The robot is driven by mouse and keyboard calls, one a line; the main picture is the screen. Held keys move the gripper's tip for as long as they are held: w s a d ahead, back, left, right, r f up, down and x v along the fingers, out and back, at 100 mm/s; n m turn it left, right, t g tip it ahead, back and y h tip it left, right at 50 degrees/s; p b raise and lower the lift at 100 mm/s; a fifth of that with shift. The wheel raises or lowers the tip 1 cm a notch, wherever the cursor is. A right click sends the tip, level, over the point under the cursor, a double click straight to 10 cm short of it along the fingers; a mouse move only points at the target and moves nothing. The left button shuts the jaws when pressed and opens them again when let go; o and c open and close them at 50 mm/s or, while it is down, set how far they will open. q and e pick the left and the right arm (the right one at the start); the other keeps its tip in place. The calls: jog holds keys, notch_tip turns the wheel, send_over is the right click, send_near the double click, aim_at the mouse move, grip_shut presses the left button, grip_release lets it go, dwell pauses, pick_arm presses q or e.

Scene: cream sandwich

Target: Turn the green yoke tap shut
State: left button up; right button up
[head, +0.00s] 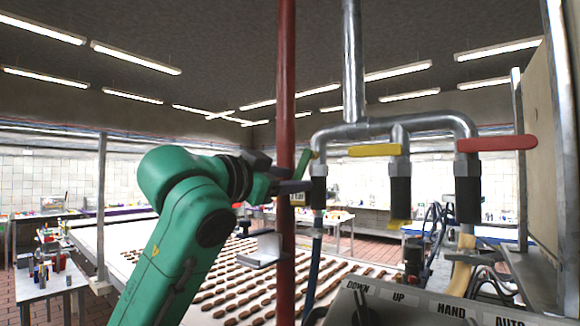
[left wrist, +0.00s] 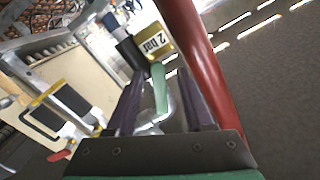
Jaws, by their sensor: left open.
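The green yoke tap handle (head: 303,163) is on the left branch of a grey pipe yoke (head: 340,131), just right of a red pole. It stands steeply tilted, not level like the other two handles. In the left wrist view the green handle (left wrist: 160,88) lies between the two dark fingers of my left gripper (left wrist: 162,76), with gaps beside it. The left gripper is open, and it also shows in the head view (head: 292,178) at the red pole, partly overlapped with it. Whether a finger touches the handle cannot be told. My right gripper is not in view.
The red pole (head: 286,90) runs close beside my left gripper. A yellow handle (head: 375,150) and a red handle (head: 497,143) sit on the other branches. A control panel (head: 430,305) is in front. A conveyor with brown biscuits (head: 225,280) lies behind.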

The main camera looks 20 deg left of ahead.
pick_arm(q)
jog(key=shift+w+d, duration=0.1)
jog(key=shift+d, duration=0.2)
jog(key=shift+w+a+f, duration=0.1)
jog(key=shift+a, duration=0.1)
grip_shut()
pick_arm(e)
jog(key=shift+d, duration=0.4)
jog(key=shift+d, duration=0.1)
